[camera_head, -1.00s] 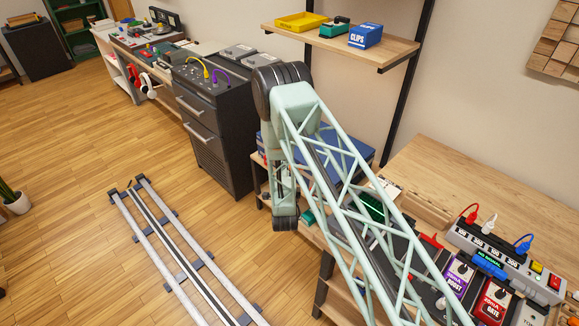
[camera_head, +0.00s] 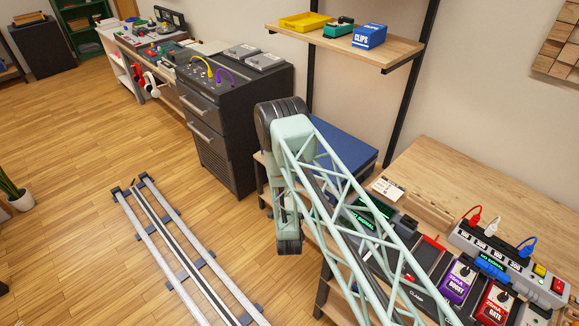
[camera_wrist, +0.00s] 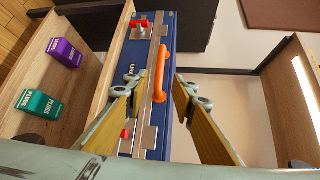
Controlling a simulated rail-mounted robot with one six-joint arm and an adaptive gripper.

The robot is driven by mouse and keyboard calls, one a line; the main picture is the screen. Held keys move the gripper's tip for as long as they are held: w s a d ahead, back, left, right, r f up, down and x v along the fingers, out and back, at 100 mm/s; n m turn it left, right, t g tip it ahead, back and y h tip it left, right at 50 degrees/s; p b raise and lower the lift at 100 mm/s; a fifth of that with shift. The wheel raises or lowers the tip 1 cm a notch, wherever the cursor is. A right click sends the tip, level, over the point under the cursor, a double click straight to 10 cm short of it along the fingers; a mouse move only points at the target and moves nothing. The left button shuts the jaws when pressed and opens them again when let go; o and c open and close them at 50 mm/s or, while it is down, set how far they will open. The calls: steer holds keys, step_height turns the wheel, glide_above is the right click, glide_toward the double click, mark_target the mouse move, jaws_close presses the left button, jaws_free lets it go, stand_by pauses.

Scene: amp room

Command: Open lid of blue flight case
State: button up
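The blue flight case (camera_head: 350,145) stands at the back end of the wooden bench in the head view, its flat top closed and partly hidden by my arm. In the wrist view, the case front (camera_wrist: 170,30) runs upright in the picture, with a metal strip along it. An orange handle (camera_wrist: 160,60) sits at its middle. One red latch (camera_wrist: 140,22) is above the handle, another red latch (camera_wrist: 126,134) below it, partly hidden by a finger. My gripper (camera_wrist: 155,88) is open and empty, fingers on either side of the handle's line; I cannot tell whether they touch it.
A purple box (camera_wrist: 64,53) and a teal box (camera_wrist: 40,104) sit on a lower wooden shelf left of the case. A wall shelf (camera_head: 390,48) hangs above. Pedals and a power strip (camera_head: 505,252) crowd the bench at right. A dark drawer cabinet (camera_head: 225,135) stands left.

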steer(key=shift+w, duration=0.1)
steer(key=shift+w+a+f+b, duration=0.15)
steer(key=shift+w+f+b, duration=0.15)
steer(key=shift+w, duration=1.95)
steer(key=shift+w+a+f+b, duration=0.2)
steer(key=shift+w+f, duration=0.15)
steer(key=shift+w, duration=1.85)
steer(key=shift+w+a+f+b, duration=0.15)
steer(key=shift+w+f+b, duration=0.15)
steer(key=shift+w, duration=1.95)
steer(key=shift+c, duration=0.5)
jaws_close()
